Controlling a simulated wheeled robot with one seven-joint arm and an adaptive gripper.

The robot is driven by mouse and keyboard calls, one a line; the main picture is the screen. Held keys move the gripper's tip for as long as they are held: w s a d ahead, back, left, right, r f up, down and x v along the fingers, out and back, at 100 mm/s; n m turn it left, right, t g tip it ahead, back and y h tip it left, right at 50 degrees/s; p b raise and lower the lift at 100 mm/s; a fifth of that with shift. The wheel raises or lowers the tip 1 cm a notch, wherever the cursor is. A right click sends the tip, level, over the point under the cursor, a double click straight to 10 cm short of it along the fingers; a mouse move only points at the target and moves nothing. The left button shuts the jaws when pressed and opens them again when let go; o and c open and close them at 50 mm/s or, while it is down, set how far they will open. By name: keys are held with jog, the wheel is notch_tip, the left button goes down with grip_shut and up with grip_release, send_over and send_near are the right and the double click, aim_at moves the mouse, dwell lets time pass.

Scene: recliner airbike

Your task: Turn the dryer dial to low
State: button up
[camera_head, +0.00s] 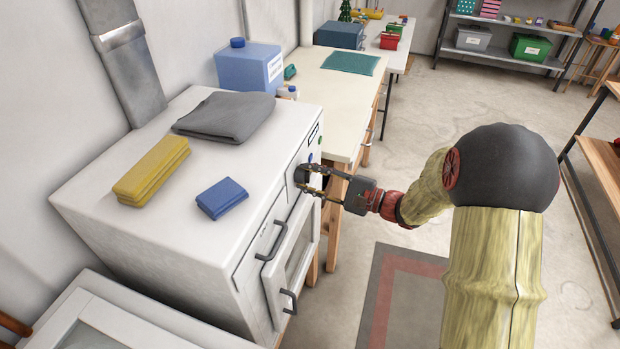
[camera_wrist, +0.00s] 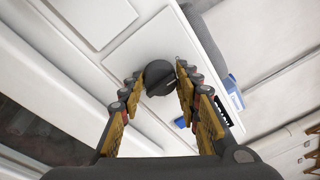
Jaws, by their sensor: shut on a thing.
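The white dryer (camera_head: 180,240) stands at the left with its front panel facing right. Its dark round dial (camera_wrist: 159,77) sits on the front panel, between my fingers in the wrist view. In the head view the dial (camera_head: 301,174) is partly covered by my fingers. My gripper (camera_head: 316,180) is at the panel, with its fingers shut on the dial from both sides. The dial's pointer and the low mark are too small to read.
A folded grey cloth (camera_head: 225,116), a yellow cloth stack (camera_head: 152,170) and a small blue cloth (camera_head: 221,197) lie on the dryer's top. Dark door handles (camera_head: 271,241) stick out below the dial. A table (camera_head: 330,90) stands behind. Open floor lies to the right.

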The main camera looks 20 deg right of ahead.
jog(key=c, duration=0.3)
jog(key=shift+m+p, duration=0.4)
jog(key=shift+p, duration=0.2)
jog(key=shift+c, duration=0.2)
jog(key=m+p, duration=0.1)
jog(key=p, duration=0.1)
jog(key=m+p, duration=0.2)
jog(key=p, duration=0.1)
jog(key=shift+r+m+g, duration=0.3)
jog(key=shift+r, duration=0.05)
jog(key=m+p, duration=0.3)
jog(key=p, duration=0.2)
jog(key=shift+w, duration=0.1)
jog(key=m+g+p, duration=0.1)
jog(key=m+p, duration=0.2)
jog(key=p, duration=0.1)
jog(key=shift+d+m, duration=0.1)
jog(key=shift+m, duration=0.2)
jog(key=m+p, duration=0.3)
jog(key=m+g+p, duration=0.1)
jog(key=m+p, duration=0.6)
jog(key=shift+w+d+f+m+y+p, duration=0.2)
jog(key=shift+w+m+y+p, duration=0.1)
jog(key=shift+m+y+p, duration=0.1)
